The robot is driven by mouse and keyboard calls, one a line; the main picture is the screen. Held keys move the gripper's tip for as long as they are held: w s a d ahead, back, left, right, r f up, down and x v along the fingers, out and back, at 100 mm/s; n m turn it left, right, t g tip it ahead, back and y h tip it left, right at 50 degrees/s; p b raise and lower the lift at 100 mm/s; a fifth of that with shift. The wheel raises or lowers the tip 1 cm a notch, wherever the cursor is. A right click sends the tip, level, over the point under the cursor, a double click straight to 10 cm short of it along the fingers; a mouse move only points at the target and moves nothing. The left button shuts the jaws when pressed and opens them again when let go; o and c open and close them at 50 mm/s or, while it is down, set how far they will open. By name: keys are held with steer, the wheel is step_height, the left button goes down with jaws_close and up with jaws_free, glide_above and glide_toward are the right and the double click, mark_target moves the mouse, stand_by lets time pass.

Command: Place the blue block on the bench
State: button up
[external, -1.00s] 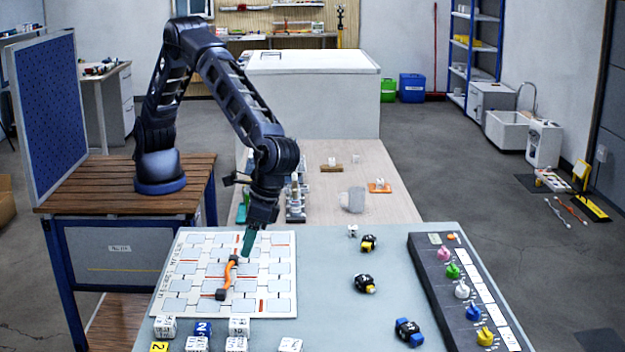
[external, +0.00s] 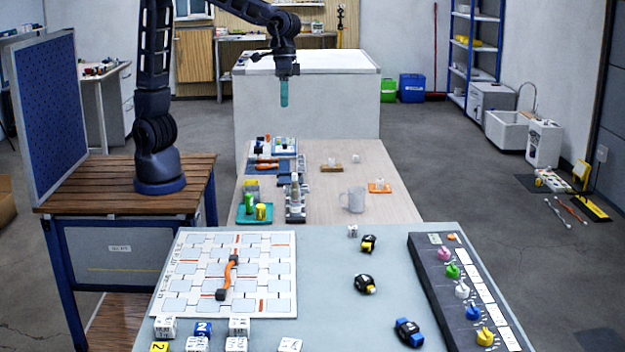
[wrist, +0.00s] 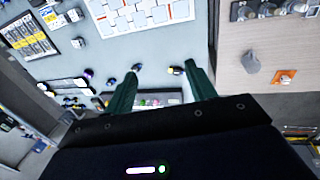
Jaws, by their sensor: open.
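A small blue block (external: 203,328) marked with a 2 sits among white blocks at the near left of the grey benchtop (external: 330,290). A pale wooden bench top (external: 390,212) lies behind the grey one. My gripper (external: 284,92) hangs high above the far part of the wooden top, pointing down, well away from the blue block. In the wrist view its two green fingers (wrist: 160,72) are spread apart with nothing held between them.
A white grid board (external: 195,268) with an orange-handled item (external: 228,275) lies near the blocks. A dark panel of coloured knobs (external: 440,280) stands at right. A grey mug (external: 353,200), a teal tray (external: 243,217) and small parts occupy the wooden top. The grey middle is largely clear.

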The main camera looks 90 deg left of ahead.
steer(key=s+a+r+t, duration=0.1)
steer(key=s+a, duration=0.1)
steer(key=a, duration=0.3)
steer(key=s+a+r, duration=0.2)
steer(key=a, duration=0.3)
steer(key=s+a+f+t+y, duration=0.1)
steer(key=s+a+f, duration=0.1)
steer(key=s+a, duration=0.8)
steer(key=s+a+f+t+y, duration=0.1)
steer(key=s+a+f+t, duration=0.1)
steer(key=s+a, duration=0.7)
steer(key=a, duration=0.3)
steer(key=shift+s+f+t, duration=0.25)
steer(key=shift+s+t, duration=0.05)
steer(key=shift+s, duration=0.05)
